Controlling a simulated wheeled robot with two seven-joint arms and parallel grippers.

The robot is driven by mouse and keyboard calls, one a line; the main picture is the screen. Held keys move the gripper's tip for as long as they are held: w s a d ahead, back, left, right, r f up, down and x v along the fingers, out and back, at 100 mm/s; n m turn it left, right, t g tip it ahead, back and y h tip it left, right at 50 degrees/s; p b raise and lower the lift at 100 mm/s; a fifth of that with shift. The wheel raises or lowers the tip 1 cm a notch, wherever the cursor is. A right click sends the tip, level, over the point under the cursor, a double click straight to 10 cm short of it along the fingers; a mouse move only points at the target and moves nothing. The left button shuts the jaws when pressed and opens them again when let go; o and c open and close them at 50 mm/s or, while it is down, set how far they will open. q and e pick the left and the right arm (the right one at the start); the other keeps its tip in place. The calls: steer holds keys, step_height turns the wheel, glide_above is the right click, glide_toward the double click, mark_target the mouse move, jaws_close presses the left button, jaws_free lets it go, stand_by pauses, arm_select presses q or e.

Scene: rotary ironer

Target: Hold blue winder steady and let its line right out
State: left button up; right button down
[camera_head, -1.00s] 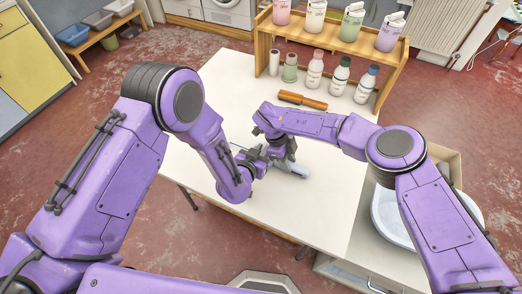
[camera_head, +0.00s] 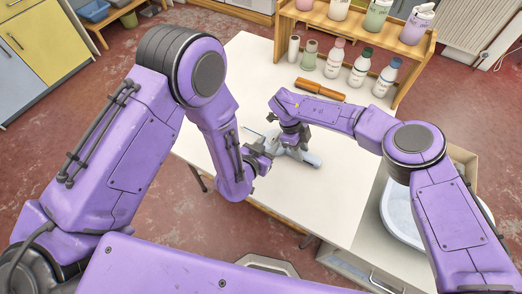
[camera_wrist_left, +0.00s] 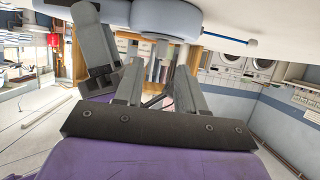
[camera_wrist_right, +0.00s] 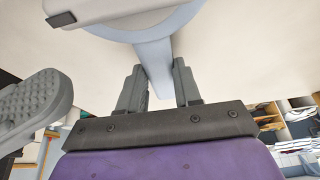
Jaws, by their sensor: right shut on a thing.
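The blue winder (camera_head: 309,159) lies on the white table, partly hidden by my right arm in the head view. Its pale blue rounded body (camera_wrist_left: 165,17) fills the top of the left wrist view. My right gripper (camera_wrist_right: 158,72) is shut on the winder's light blue handle (camera_wrist_right: 153,52). The contact point of the right fingers is hidden in the head view.
An orange-brown tool (camera_head: 320,90) lies behind the winder. A wooden shelf (camera_head: 400,44) with several bottles stands at the table's back. A white basin (camera_head: 395,222) is at the right. The table's front left is clear.

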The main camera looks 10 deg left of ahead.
arm_select(q)
steer(key=v, duration=0.6)
steer(key=shift+s, duration=0.2)
steer(key=shift+a+r, duration=0.1)
steer(key=shift+r, duration=0.05)
arm_select(e)
steer(key=c, duration=0.7)
jaws_free()
